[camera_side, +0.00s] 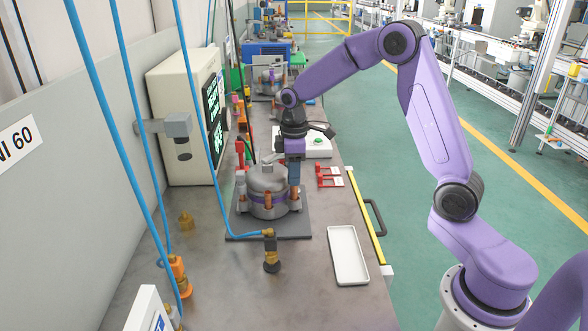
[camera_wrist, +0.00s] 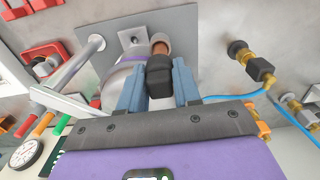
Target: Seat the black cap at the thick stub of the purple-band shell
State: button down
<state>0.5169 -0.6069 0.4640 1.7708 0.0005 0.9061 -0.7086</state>
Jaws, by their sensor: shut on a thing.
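The purple-band shell (camera_side: 268,182) is a grey domed canister standing on a dark grey plate (camera_side: 292,226), with copper stubs around its side. My gripper (camera_side: 293,182) is low at the shell's right side. In the wrist view, the two blue-grey fingers of my gripper (camera_wrist: 159,74) are shut on the black cap (camera_wrist: 160,82). A thick copper stub (camera_wrist: 161,47) of the shell (camera_wrist: 122,70) lies right in line with the cap's far end. The cap appears to meet or overlap the stub; how deeply it sits on it is hidden. In the side view I cannot make out the cap.
An empty white tray (camera_side: 348,256) lies at the front right. A brass fitting with a blue hose (camera_side: 270,252) stands just in front of the plate. Red clamps (camera_side: 328,177) lie to the right, and a cream cabinet with screens (camera_side: 178,120) stands at left.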

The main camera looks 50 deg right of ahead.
jog(key=shift+f, duration=0.7)
dwell(0.4)
jog(key=c, duration=0.7)
grip_release()
notch_tip(320, 180, up, 17)
jog(key=shift+r, duration=0.2)
